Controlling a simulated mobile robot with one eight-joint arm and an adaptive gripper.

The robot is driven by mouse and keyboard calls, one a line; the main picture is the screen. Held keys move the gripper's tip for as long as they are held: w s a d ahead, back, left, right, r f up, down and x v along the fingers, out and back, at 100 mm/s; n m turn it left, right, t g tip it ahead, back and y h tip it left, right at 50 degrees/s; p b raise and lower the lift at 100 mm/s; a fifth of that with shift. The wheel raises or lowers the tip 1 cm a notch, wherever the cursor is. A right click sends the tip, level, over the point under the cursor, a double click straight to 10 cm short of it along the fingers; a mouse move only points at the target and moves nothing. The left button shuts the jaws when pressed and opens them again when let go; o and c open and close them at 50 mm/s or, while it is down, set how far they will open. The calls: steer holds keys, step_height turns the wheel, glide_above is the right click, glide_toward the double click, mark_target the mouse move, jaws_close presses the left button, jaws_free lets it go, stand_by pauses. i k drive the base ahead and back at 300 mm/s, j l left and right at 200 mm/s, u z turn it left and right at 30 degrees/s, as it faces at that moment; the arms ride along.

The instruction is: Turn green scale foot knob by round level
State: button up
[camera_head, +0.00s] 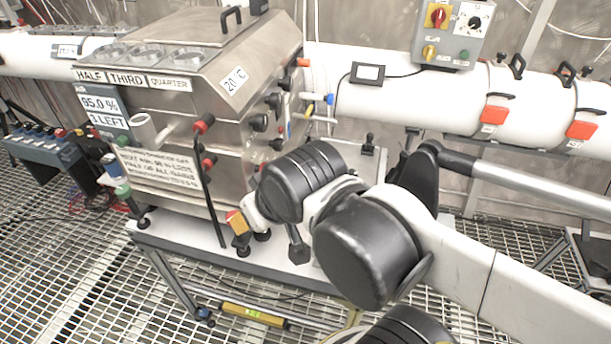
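A green knob (122,190) shows at the left edge of the steel machine, below a blue-capped part (110,163); I cannot tell for sure that it is the scale foot knob. No round level can be made out. A long yellow level with a green window (254,315) lies low, under the bench. My arm reaches in from the right, and its black and white joints cover the front right of the bench. The end of my arm is by the machine's lower right front, right of and apart from the green knob. My gripper's fingers cannot be made out clearly.
The steel machine (225,85) with labels and red and black knobs stands on a white-topped bench (185,236). A black rod (208,190) with a red top stands at its front. A blue switch box (50,150) is at left. A white pipe (385,105) runs behind.

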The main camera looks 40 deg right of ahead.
mark_target(123, 191)
steer(key=i+j, duration=0.35)
steer(key=j, duration=0.15)
steer(key=i+j, duration=0.3)
steer(key=j, duration=0.2)
